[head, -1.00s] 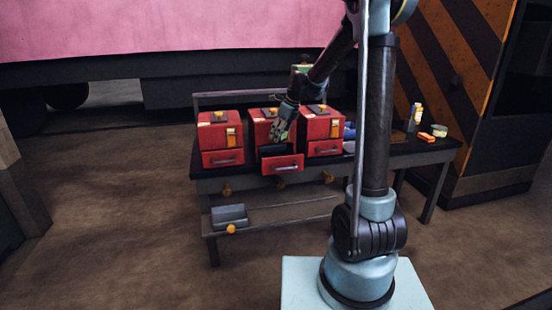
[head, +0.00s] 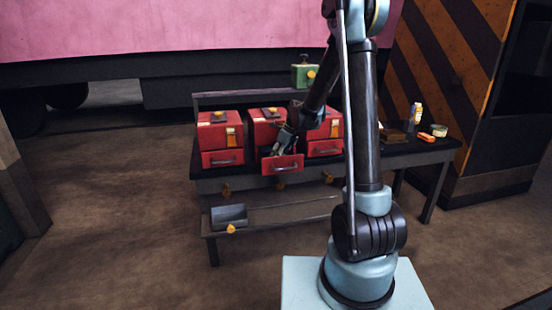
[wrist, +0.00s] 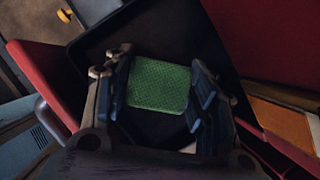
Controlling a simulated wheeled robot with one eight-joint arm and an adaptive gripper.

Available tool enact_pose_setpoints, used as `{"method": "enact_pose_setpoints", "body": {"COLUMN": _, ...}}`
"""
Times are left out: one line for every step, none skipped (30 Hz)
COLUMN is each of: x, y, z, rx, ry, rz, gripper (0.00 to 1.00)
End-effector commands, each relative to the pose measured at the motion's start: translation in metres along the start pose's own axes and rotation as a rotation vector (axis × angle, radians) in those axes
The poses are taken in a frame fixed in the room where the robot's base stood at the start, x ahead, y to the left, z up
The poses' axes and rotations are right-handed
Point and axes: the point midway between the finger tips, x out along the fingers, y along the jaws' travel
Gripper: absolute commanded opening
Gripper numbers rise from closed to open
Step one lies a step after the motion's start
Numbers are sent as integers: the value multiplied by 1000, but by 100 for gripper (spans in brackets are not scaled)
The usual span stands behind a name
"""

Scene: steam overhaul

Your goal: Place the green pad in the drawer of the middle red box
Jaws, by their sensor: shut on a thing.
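The green pad (wrist: 160,85) is a flat, textured square between the fingers of my gripper (wrist: 161,92) in the wrist view. My gripper is shut on it, with one finger at each side edge. The dark drawer (wrist: 95,35) of the middle red box is open around and beneath the pad; whether the pad touches its floor I cannot tell. In the head view the middle red box (head: 262,130) stands between two others, its red drawer front (head: 282,163) pulled out. My gripper (head: 279,150) is down at that drawer, and the pad is not discernible there.
Similar red boxes stand at left (head: 219,130) and right (head: 327,148), drawers shut. A green box (head: 305,75) sits behind. A bottle (head: 417,113), an orange item (head: 426,137) and a small tin (head: 439,130) lie on the table's right. A grey bin (head: 229,215) is on the lower shelf.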

Motion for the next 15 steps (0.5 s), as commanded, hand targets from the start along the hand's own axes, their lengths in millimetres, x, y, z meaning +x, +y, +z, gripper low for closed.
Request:
{"method": "enact_pose_setpoints", "body": {"x": 1, "y": 0, "z": 0, "rx": 0, "ry": 0, "rz": 0, "gripper": 24}}
{"method": "enact_pose_setpoints", "body": {"x": 1, "y": 0, "z": 0, "rx": 0, "ry": 0, "rz": 0, "gripper": 24}}
{"method": "enact_pose_setpoints", "body": {"x": 1, "y": 0, "z": 0, "rx": 0, "ry": 0, "rz": 0, "gripper": 24}}
{"method": "enact_pose_setpoints", "body": {"x": 1, "y": 0, "z": 0, "rx": 0, "ry": 0, "rz": 0, "gripper": 24}}
{"method": "enact_pose_setpoints", "body": {"x": 1, "y": 0, "z": 0, "rx": 0, "ry": 0, "rz": 0, "gripper": 24}}
{"method": "enact_pose_setpoints", "body": {"x": 1, "y": 0, "z": 0, "rx": 0, "ry": 0, "rz": 0, "gripper": 24}}
{"method": "enact_pose_setpoints", "body": {"x": 1, "y": 0, "z": 0, "rx": 0, "ry": 0, "rz": 0, "gripper": 24}}
{"method": "enact_pose_setpoints", "body": {"x": 1, "y": 0, "z": 0, "rx": 0, "ry": 0, "rz": 0, "gripper": 24}}
{"method": "enact_pose_setpoints", "body": {"x": 2, "y": 0, "z": 0, "rx": 0, "ry": 0, "rz": 0, "gripper": 24}}
{"method": "enact_pose_setpoints", "body": {"x": 2, "y": 0, "z": 0, "rx": -1, "ry": 0, "rz": 0, "gripper": 24}}
{"method": "enact_pose_setpoints", "body": {"x": 2, "y": 0, "z": -1, "rx": -1, "ry": 0, "rz": 0, "gripper": 54}}
{"method": "enact_pose_setpoints", "body": {"x": 2, "y": 0, "z": 0, "rx": -1, "ry": 0, "rz": 0, "gripper": 63}}
{"method": "enact_pose_setpoints", "body": {"x": 2, "y": 0, "z": 0, "rx": -1, "ry": 0, "rz": 0, "gripper": 69}}
{"method": "enact_pose_setpoints", "body": {"x": 2, "y": 0, "z": 0, "rx": -1, "ry": 0, "rz": 0, "gripper": 71}}
{"method": "enact_pose_setpoints", "body": {"x": 2, "y": 0, "z": 0, "rx": -1, "ry": 0, "rz": 0, "gripper": 71}}
